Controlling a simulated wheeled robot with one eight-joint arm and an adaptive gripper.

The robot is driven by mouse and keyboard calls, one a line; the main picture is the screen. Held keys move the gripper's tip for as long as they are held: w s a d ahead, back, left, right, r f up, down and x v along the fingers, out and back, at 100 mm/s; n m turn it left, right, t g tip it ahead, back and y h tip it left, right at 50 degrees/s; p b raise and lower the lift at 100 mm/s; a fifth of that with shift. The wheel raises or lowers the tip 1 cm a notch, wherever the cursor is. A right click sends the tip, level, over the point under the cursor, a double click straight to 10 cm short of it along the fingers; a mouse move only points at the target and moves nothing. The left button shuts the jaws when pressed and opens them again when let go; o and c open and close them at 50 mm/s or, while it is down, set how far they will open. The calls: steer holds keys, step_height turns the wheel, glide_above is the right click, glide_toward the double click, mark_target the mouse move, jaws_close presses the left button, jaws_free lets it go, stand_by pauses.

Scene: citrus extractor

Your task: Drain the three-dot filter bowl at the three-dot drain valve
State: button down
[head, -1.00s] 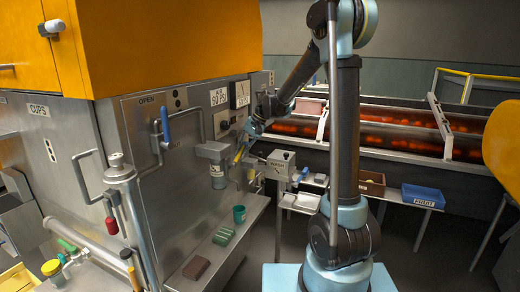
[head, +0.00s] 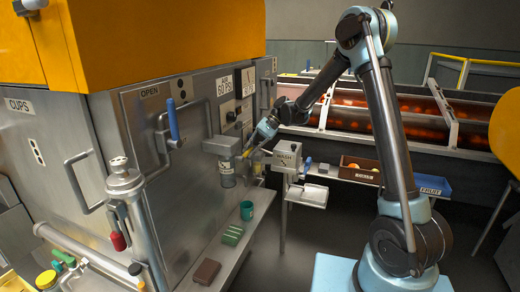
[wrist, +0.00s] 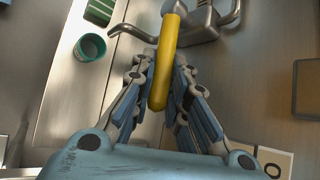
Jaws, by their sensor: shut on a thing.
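My gripper (wrist: 163,65) is shut on a yellow lever handle (wrist: 161,88) that extends from a grey metal fitting (wrist: 198,22) with a bent pipe. In the head view my gripper (head: 252,146) is small, beside the grey filter head (head: 221,146) on the steel machine front. The filter bowl (head: 227,173) hangs below that head, left of my gripper. Its contents are too small to make out. Dot marks show on the panel near the OPEN sign (head: 150,93), but I cannot tell which mark belongs to this bowl or valve.
A green cup (head: 246,210), a green block (head: 233,234) and a brown block (head: 207,271) lie on the steel ledge below. A blue lever (head: 172,119) sits on the panel at left. The WASH box (head: 288,152) stands close right of my gripper. Floor is free in front.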

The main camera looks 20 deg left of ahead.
steer(key=shift+w+f, duration=0.15)
stand_by(0.4)
steer(key=c, duration=1.7)
jaws_free()
steer(key=shift+d, duration=0.1)
steer(key=shift+o, duration=0.7)
steer(key=v, duration=1.2)
